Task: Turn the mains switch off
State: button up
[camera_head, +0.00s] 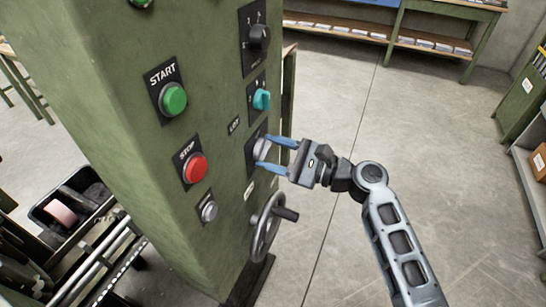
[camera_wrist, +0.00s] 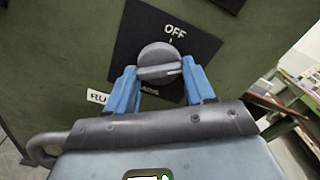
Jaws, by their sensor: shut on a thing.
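The mains switch is a grey round knob (camera_wrist: 158,57) on a black plate (camera_wrist: 200,42) marked OFF at the top in the wrist view. Its white pointer mark lies toward the right, not at OFF. In the head view the knob (camera_head: 263,149) is on the right face of the green cabinet. My gripper (camera_head: 268,153) has its blue fingers on either side of the knob, shut on it. The gripper also shows in the wrist view (camera_wrist: 160,82). The lower label on the plate is partly hidden by the fingers.
A teal selector (camera_head: 261,99) and a black rotary knob (camera_head: 259,37) sit above the switch. A handwheel (camera_head: 266,224) juts out below it. Green START (camera_head: 173,99) and red STOP (camera_head: 195,167) buttons are on the adjoining face. Floor to the right is clear.

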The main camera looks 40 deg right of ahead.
jog(key=n+b, duration=0.4)
jog(key=n, duration=0.2)
jog(key=shift+f, duration=0.15)
jog(key=shift+n+b, duration=1.8)
jog(key=shift+n, duration=0.7)
jog(key=shift+r, duration=0.2)
jog(key=o, duration=1)
jog(key=v, duration=0.7)
jog(key=shift+s+d, duration=0.25)
jog(key=shift+s, duration=0.1)
